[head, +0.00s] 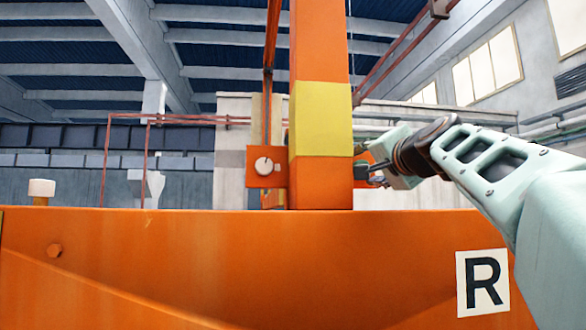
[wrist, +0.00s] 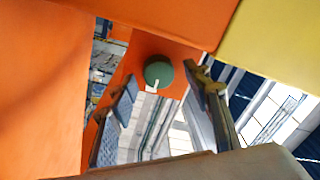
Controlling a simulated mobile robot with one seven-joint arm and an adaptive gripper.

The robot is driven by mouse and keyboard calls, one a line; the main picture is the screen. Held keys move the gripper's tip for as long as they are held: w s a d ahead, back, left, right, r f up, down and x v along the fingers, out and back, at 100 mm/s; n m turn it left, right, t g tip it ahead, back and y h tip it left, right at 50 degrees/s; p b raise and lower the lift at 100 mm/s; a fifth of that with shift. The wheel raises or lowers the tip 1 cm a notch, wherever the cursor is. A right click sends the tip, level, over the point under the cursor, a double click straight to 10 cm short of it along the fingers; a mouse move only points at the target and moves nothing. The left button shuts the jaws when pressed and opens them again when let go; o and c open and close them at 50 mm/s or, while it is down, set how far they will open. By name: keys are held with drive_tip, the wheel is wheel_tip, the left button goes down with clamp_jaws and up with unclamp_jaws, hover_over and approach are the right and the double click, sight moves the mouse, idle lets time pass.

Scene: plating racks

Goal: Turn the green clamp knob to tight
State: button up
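The green clamp knob (wrist: 158,71) is round and sits on an orange plate (wrist: 150,48) in the wrist view. A small white pointer mark shows at its lower edge. My gripper (wrist: 168,84) is open, with one finger to the left of the knob and one to the right. I see no contact, and how far the fingertips are from the knob is hard to tell. In the head view my gripper (head: 370,172) is just right of the orange post (head: 320,186). The green knob cannot be made out there.
The post carries a yellow band (head: 322,120) and rises from a wide orange beam (head: 230,250) marked R. A white knob (head: 264,165) is on a plate left of the post. Orange and yellow surfaces lie close around my gripper in the wrist view.

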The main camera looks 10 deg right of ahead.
wheel_tip(320, 180, up, 10)
idle(1.1)
